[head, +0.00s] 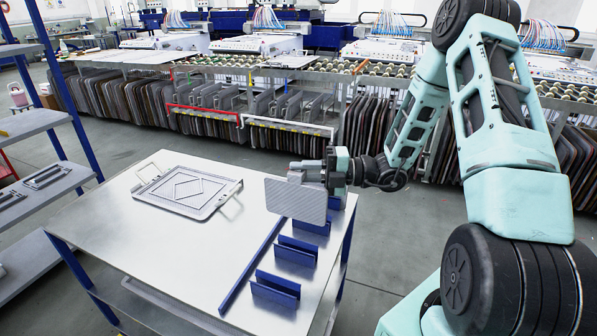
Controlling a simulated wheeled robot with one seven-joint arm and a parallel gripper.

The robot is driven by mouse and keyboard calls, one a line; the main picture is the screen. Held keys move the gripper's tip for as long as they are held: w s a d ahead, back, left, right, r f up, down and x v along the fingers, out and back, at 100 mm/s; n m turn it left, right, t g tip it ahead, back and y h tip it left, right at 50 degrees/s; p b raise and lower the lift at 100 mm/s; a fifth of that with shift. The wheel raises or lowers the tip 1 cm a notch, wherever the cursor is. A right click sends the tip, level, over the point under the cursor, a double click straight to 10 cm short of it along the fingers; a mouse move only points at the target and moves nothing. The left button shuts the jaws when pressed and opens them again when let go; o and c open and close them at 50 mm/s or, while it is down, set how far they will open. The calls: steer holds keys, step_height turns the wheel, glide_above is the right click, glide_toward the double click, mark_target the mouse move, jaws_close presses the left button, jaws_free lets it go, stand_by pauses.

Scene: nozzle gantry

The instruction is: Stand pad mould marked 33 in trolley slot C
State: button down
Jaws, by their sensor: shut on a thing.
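My gripper (303,171) is shut on the top of a flat grey plate with a ribbed face, the pad mould (296,201). The mould is held nearly upright over the right part of the trolley top (190,255). No number can be read on it. Blue slot holders stand in a row along the trolley's right side: a near one (275,290), a middle one (297,250) and a farther one (316,228) partly behind the mould. Their letters cannot be read. The mould's lower edge overlaps the farther holder in view; I cannot tell whether they touch.
A grey frame tray with handles (221,198) lies at the trolley's back left. A blue strip (250,268) runs left of the holders. Blue-posted shelves (40,185) stand at the left. A long rack of plates (210,105) lies behind. The trolley's front left is clear.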

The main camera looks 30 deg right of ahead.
mark_target(302, 211)
steer(key=shift+f+b, duration=6.05)
steer(key=shift+b, duration=1.05)
steer(key=shift+f, duration=1.45)
steer(key=c, duration=1.3)
jaws_free()
steer(key=shift+o, duration=0.2)
steer(key=v, duration=1.7)
steer(key=shift+s+d, duration=0.15)
steer(key=shift+d, duration=0.05)
